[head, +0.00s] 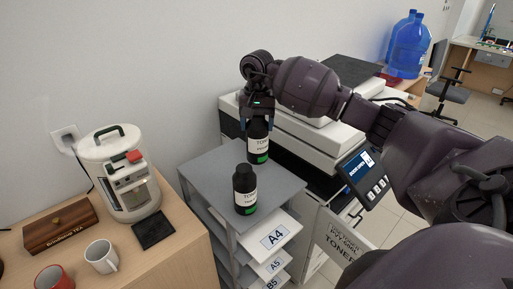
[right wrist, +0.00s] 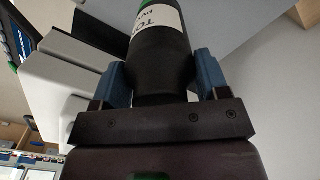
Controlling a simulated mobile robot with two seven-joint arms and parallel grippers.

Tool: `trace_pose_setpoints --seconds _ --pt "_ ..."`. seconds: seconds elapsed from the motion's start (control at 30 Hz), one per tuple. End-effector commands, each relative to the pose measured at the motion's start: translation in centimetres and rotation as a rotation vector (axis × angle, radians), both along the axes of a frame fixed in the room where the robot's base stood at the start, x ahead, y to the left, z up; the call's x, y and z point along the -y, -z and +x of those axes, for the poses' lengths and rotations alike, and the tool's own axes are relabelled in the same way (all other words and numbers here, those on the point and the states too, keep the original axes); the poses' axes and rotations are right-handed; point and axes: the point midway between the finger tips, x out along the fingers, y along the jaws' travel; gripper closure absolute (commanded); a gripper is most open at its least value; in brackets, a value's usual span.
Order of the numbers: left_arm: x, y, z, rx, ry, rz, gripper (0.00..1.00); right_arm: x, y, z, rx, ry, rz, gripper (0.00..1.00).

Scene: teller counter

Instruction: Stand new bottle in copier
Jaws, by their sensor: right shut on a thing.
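My right gripper (head: 258,118) is shut on a black toner bottle (head: 258,148) with a white label and green band, held upright by its top. In the right wrist view the blue fingers (right wrist: 160,75) sit on both sides of this bottle (right wrist: 158,45). Its base shows against the back of the grey shelf top; I cannot tell whether it touches. A second, similar toner bottle (head: 244,190) stands upright on the shelf top, nearer me. The copier (head: 308,138) is behind and to the right; a panel marked TONER (head: 343,243) is at its front. My left gripper is out of view.
The grey shelf unit (head: 205,170) has paper trays marked A4, A5 and B5. The copier's screen (head: 358,170) juts out near my right arm.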

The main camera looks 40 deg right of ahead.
Motion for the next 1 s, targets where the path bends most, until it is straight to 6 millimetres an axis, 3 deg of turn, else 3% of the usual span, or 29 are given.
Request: trace_pose_setpoints --seconds 0.2,0.47,0.7,1.0 --pt "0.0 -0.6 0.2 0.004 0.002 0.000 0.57 0.0 3.7 0.0 -0.001 0.001 0.002 0.81" --pt "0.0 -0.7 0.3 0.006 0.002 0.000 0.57 0.0 5.2 0.0 0.000 0.001 0.001 0.81" --pt "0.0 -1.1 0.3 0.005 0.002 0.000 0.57 0.0 8.3 0.0 -0.002 0.002 0.001 0.81" --pt "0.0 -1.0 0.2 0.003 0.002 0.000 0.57 0.0 8.9 0.0 0.001 0.000 -0.001 0.81"
